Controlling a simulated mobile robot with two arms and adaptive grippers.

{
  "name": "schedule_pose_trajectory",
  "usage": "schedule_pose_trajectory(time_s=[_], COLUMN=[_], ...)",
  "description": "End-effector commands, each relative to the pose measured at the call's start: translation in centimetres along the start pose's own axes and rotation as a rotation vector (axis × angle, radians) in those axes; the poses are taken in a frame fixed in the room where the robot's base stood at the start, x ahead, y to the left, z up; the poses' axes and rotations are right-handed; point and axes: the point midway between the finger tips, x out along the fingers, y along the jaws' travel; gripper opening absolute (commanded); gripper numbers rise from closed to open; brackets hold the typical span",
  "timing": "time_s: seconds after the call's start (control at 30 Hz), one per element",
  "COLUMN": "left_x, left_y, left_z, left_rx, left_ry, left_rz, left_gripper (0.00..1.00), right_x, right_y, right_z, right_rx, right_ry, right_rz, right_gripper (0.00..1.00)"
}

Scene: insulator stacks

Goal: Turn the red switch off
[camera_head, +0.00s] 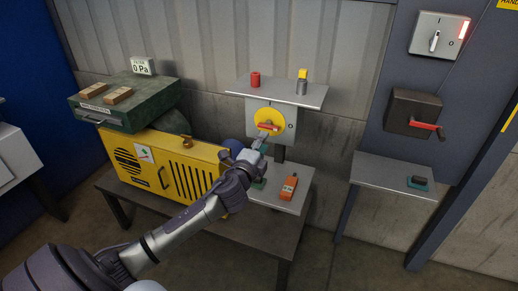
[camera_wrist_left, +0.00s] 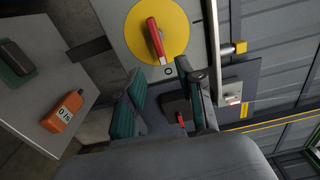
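A rotary switch with a red handle (camera_head: 268,127) sits on a yellow disc (camera_head: 263,117) on a grey box. In the left wrist view the red handle (camera_wrist_left: 155,40) lies along the yellow disc (camera_wrist_left: 178,30), its lower end close to the O mark (camera_wrist_left: 169,71). My left gripper (camera_head: 262,143) is just below the handle in the head view. In the left wrist view its fingers (camera_wrist_left: 168,103) are apart with nothing between them, and the handle is beyond them, apparently not touched. My right gripper is not in view.
A shelf (camera_head: 275,92) with a red cylinder and a yellow-topped item is above the switch. An orange device (camera_head: 289,188) lies on the table below. A yellow generator (camera_head: 163,167) stands left. At right are a black box with a red lever (camera_head: 427,125) and a white switch box (camera_head: 438,36).

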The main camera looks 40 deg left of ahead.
Motion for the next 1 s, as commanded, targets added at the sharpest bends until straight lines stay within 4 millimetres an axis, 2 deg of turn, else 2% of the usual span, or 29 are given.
schedule_pose_trajectory(time_s=[0.1, 0.23, 0.83, 0.93, 0.97, 1.0], left_x=[-1.8, -2.7, -2.8, -2.8, -2.8, -2.8], left_y=[0.1, 0.0, 0.2, 2.2, 3.4, 5.3], left_z=[0.0, 0.0, 0.0, 0.2, 0.4, 0.6], left_rx=[0.001, 0.001, -0.002, -0.023, -0.036, -0.056], left_ry=[0.0, 0.0, -0.001, -0.007, -0.011, -0.018], left_rz=[0.002, 0.0, 0.003, 0.042, 0.064, 0.101], left_gripper=[0.38, 0.38, 0.38, 0.38, 0.38, 0.38], right_x=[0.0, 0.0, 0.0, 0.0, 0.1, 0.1], right_y=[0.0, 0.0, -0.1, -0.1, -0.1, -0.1], right_z=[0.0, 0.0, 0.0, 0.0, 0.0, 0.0], right_rx=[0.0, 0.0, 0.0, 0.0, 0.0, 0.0], right_ry=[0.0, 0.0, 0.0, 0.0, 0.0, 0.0], right_rz=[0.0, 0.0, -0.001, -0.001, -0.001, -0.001], right_gripper=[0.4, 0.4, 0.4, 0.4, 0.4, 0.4])
